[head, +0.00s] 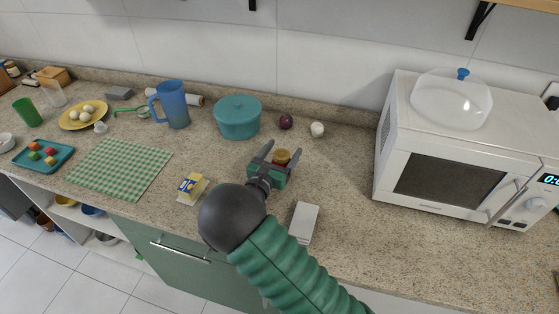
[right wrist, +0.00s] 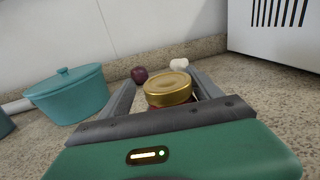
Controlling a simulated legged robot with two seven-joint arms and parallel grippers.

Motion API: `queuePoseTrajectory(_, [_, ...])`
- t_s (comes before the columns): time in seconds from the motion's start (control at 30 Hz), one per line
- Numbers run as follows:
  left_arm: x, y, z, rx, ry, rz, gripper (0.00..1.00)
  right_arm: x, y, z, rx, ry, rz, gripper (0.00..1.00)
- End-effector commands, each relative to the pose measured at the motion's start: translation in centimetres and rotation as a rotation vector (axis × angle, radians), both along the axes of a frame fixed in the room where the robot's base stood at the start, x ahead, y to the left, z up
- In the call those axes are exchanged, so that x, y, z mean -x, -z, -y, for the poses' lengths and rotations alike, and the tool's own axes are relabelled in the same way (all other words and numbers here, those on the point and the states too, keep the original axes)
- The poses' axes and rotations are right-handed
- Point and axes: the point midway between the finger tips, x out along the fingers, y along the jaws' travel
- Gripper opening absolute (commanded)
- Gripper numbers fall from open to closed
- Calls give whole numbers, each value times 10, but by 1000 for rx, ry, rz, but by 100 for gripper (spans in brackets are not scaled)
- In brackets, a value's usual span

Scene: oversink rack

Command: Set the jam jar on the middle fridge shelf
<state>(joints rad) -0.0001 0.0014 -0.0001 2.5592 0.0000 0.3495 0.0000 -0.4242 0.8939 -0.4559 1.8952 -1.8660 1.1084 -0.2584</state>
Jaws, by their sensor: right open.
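The jam jar (head: 282,157) stands upright on the granite counter, with a gold lid and a reddish body. In the right wrist view its gold lid (right wrist: 168,88) shows between the fingers, and its lower part is hidden by my gripper body. My right gripper (head: 279,151) is open, with one finger on each side of the jar. I cannot tell whether either finger touches it. My left gripper is not in view. No fridge shelf shows in either view.
A teal pot (head: 238,118), a purple onion (head: 286,121) and a white garlic bulb (head: 317,129) stand behind the jar. The microwave (head: 450,150) blocks the right side.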

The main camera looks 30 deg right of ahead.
Motion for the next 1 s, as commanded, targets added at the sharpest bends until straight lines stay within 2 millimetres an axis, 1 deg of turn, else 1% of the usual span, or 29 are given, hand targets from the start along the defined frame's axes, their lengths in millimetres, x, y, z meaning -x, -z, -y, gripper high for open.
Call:
queuePoseTrajectory(0.1, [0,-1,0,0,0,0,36,3,-1,0,-4,-1,1,71])
queuePoseTrajectory(0.13, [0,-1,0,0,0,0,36,3,-1,0,-5,-1,2,70])
queuePoseTrajectory(0.4, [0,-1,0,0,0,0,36,0,2,1,-6,-1,-2,34])
queuePoseTrajectory(0.67, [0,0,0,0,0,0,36,0,3,1,-8,-1,-5,0])
queuePoseTrajectory(0.93, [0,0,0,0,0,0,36,1,3,1,-8,0,-6,0])
queuePoseTrajectory(1.0, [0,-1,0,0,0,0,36,1,1,1,-9,0,-5,0])
